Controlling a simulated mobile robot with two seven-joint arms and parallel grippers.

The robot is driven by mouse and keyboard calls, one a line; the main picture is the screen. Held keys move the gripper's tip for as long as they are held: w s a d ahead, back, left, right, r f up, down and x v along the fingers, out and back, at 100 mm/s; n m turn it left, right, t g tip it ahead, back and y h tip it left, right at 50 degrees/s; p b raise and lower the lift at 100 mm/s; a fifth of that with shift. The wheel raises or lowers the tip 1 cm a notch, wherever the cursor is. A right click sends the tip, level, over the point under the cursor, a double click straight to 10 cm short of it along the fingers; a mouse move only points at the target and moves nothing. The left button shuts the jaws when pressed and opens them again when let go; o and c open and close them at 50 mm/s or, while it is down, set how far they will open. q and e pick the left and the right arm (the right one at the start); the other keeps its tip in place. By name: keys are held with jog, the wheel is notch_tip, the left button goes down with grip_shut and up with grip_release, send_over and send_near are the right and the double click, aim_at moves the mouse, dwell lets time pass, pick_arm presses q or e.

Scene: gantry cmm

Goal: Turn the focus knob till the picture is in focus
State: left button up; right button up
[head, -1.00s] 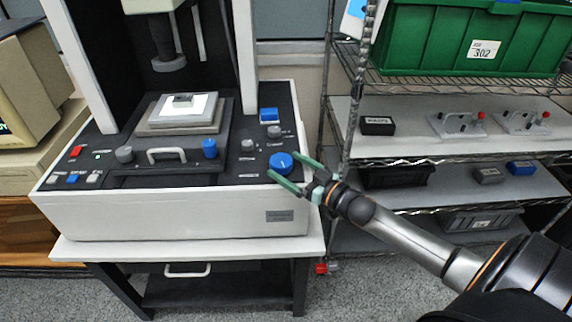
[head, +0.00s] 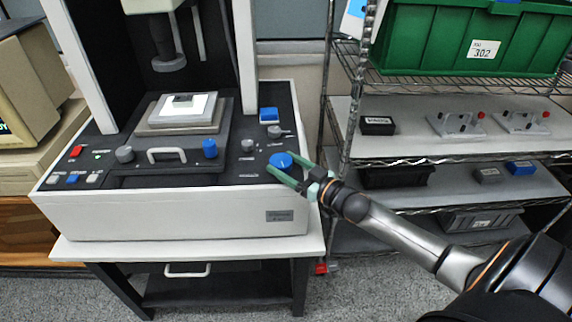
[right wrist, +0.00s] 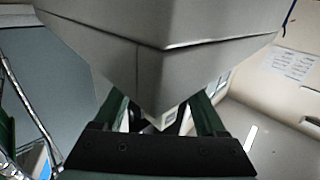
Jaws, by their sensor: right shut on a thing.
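The large round blue knob (head: 281,160), with a white pointer mark, sits at the right front of the machine's dark panel (head: 229,176). Its label is too small to read. My right gripper (head: 283,169) reaches in from the right, with its green fingers on either side of the knob, shut on it. In the right wrist view the fingers (right wrist: 165,115) reach up beside the machine's pale housing (right wrist: 165,65); the knob is hidden there. A beige monitor (head: 25,85) at the left edge shows only a sliver of screen with green characters. My left gripper is out of view.
Smaller grey knobs, a blue knob (head: 210,149) and a blue square button (head: 268,115) are on the same panel. The stage (head: 180,113) holds a white plate under the column. A wire shelf (head: 450,150) with a green crate (head: 470,40) stands close on the right.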

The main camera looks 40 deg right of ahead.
jog(key=c, duration=0.4)
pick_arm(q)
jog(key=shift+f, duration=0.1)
